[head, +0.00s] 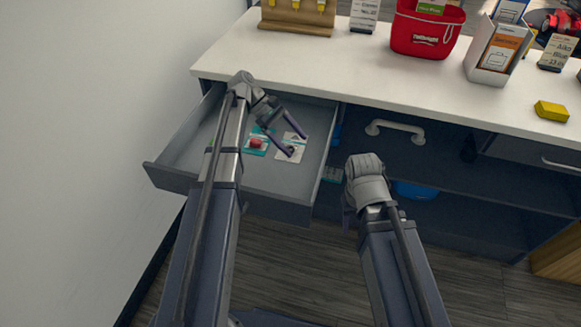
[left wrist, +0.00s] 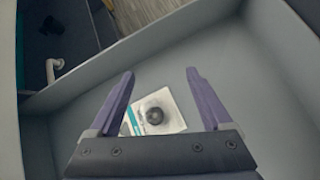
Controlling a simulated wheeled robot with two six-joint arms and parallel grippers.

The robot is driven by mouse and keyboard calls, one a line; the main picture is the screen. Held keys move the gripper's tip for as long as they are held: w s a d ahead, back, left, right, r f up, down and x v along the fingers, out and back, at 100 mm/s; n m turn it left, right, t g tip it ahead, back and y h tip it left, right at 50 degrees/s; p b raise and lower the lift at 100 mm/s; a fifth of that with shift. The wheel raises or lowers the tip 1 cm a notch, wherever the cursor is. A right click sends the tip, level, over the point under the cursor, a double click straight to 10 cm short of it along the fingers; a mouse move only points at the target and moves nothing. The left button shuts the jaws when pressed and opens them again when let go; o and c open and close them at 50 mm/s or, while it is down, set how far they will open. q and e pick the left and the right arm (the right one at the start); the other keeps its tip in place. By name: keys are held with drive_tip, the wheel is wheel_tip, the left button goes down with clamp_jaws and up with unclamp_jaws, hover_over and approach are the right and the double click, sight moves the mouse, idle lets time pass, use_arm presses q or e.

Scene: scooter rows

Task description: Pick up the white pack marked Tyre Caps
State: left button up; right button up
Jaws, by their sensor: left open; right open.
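A white pack (head: 291,147) lies flat in the open drawer (head: 305,185); its print is too small to read. In the left wrist view the white pack (left wrist: 158,112) shows a round black item and a teal edge, between the fingers in the picture. My left gripper (head: 297,144) is open and empty, over the drawer and above the white pack; its fingers (left wrist: 160,75) also show in the left wrist view. A teal pack with a red item (head: 256,142) lies just left of the white pack. My right gripper (head: 362,165) is folded in front of the cabinet; its fingers are hidden.
The white counter (head: 330,65) lies behind the drawer, with a red bucket (head: 427,30), a card holder (head: 497,50) and a yellow block (head: 551,111). The drawer's grey walls surround the packs. A white wall stands at left.

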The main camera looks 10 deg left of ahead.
sight(288, 145)
use_arm(q)
drive_tip(key=w+a+f+n+h+b, duration=0.1)
drive_tip(key=a, duration=0.2)
drive_tip(key=w+a+f+n+t+h+b, duration=0.1)
drive_tip(key=w+a+n+b, duration=0.1)
drive_tip(key=a, duration=0.1)
drive_tip(key=w+a+f+n+h+b, duration=0.1)
drive_tip(key=w+a+b, duration=0.1)
drive_tip(key=a, duration=0.1)
drive_tip(key=shift+w+f, duration=0.1)
drive_tip(key=shift+w+a+n+t, duration=0.1)
drive_tip(key=shift+a+n+t, duration=0.25)
drive_tip(key=shift+a, duration=0.2)
drive_tip(key=shift+b+x, duration=0.85)
drive_tip(key=shift+x, duration=0.25)
drive_tip(key=shift+d, duration=0.25)
drive_tip(key=b+x, duration=0.1)
drive_tip(key=x, duration=0.1)
drive_tip(key=s+b+x, duration=0.1)
drive_tip(key=x, duration=0.1)
drive_tip(key=shift+d+f, duration=0.15)
drive_tip(key=shift+d, duration=0.4)
use_arm(e)
wheel_tip(288, 145, down, 11)
drive_tip(key=shift+f, duration=0.2)
use_arm(q)
clamp_jaws()
